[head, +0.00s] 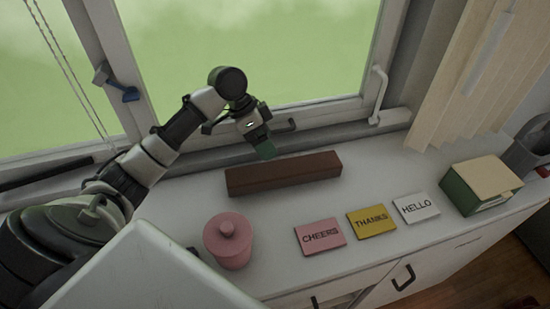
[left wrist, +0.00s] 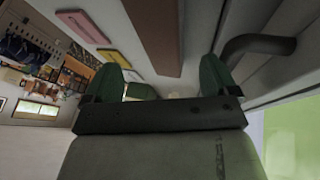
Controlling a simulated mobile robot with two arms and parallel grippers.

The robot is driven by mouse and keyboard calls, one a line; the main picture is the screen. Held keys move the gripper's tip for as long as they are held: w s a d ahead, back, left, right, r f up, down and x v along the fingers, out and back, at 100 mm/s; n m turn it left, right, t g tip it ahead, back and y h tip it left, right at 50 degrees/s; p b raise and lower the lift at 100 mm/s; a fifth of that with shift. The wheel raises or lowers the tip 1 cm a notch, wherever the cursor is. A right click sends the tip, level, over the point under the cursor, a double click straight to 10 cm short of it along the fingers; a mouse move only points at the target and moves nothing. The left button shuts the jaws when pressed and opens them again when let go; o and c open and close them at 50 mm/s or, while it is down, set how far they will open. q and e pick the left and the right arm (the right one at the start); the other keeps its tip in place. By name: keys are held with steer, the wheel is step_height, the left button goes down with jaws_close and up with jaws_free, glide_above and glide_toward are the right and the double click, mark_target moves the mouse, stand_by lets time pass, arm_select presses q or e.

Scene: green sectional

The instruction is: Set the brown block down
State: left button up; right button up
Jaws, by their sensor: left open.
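The brown block (head: 283,175) is a long dark bar lying flat on the white cabinet top (head: 290,215), parallel to the window. My left gripper (head: 265,150), with green fingertips, is just behind and above the block, on its window side. In the left wrist view the green fingers (left wrist: 160,76) are apart with nothing held between them. There the block (left wrist: 154,32) runs off the top of the picture, beyond the fingers. My right gripper is not in view.
A pink lidded jar (head: 229,243) stands in front of the block. Pink CHEERS (head: 320,249), yellow THANKS (head: 372,231) and white HELLO (head: 416,217) cards lie to its right. A green and tan box (head: 468,193) is farther right. A window handle (head: 377,95) projects behind.

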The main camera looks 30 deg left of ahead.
arm_select(q)
steer(key=shift+v, duration=1.6)
